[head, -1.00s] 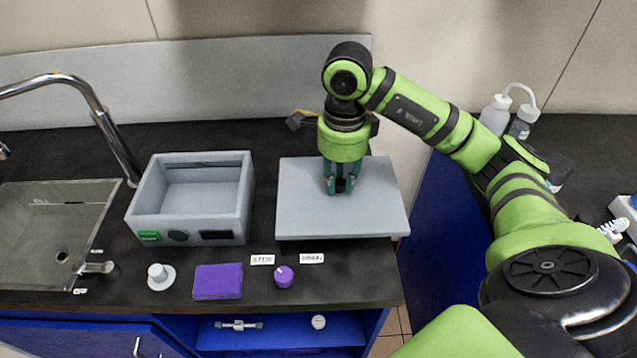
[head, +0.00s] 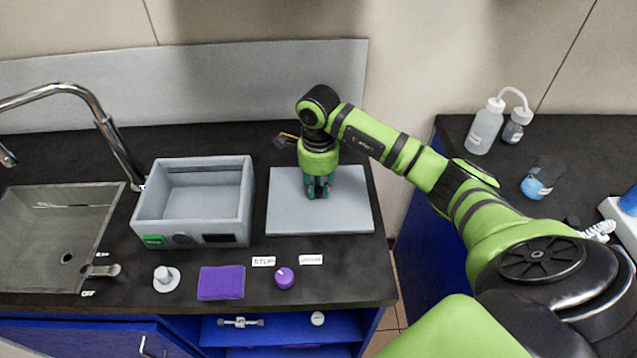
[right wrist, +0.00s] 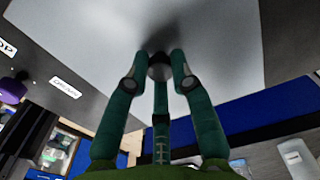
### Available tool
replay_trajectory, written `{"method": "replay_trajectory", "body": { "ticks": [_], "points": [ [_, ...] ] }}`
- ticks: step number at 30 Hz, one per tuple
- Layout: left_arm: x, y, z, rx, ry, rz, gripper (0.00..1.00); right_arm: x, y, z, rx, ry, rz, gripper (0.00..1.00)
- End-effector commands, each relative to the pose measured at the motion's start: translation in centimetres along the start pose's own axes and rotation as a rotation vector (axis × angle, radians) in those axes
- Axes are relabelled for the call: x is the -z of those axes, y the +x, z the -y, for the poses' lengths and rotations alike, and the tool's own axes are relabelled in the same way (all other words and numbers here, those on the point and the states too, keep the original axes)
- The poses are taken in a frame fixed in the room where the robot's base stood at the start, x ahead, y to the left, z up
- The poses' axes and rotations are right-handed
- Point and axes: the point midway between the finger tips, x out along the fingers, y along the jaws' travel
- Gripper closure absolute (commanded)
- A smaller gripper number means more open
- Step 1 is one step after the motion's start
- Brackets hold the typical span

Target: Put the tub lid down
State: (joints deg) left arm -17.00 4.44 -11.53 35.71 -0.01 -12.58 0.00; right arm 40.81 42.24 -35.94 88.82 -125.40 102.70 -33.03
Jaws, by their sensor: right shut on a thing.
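The tub lid (head: 345,218) is a flat grey plate, level over the dark counter to the right of the tub. It looks at or very near the counter surface; I cannot tell for sure whether it touches. My right gripper (head: 318,190) points straight down at the middle of the lid and is shut on its small knob. In the right wrist view the fingers (right wrist: 159,68) close around the dark knob, with the pale lid (right wrist: 230,35) behind. The open grey tub (head: 190,227) stands uncovered to the left. My left gripper is not in view.
A purple block (head: 221,282), a purple knob (head: 284,278) and a pale grey knob (head: 166,279) line the counter front. A sink (head: 60,240) with a tap is at the left. A gap separates this counter from the right one, which holds bottles (head: 485,127).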

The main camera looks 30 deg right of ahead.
Motion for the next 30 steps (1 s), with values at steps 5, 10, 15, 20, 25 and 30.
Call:
{"method": "replay_trajectory", "body": {
  "ticks": [5,10,15,20,25,30],
  "points": [
    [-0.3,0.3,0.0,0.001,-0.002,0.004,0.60,0.0,0.2,0.0,0.002,0.000,0.001,1.00],
    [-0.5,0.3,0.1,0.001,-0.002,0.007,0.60,0.0,0.2,0.0,0.000,0.001,0.000,0.52],
    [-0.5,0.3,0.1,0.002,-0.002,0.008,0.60,0.0,0.2,0.0,0.000,0.001,0.000,0.52],
    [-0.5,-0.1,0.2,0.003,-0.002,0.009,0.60,0.0,-0.2,0.0,0.000,0.001,0.000,0.52],
    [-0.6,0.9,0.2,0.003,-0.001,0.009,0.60,0.0,-2.2,0.2,0.007,0.001,0.002,0.52],
    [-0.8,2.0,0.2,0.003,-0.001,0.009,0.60,0.0,-6.0,0.2,0.008,0.000,0.002,0.52]
  ]
}}
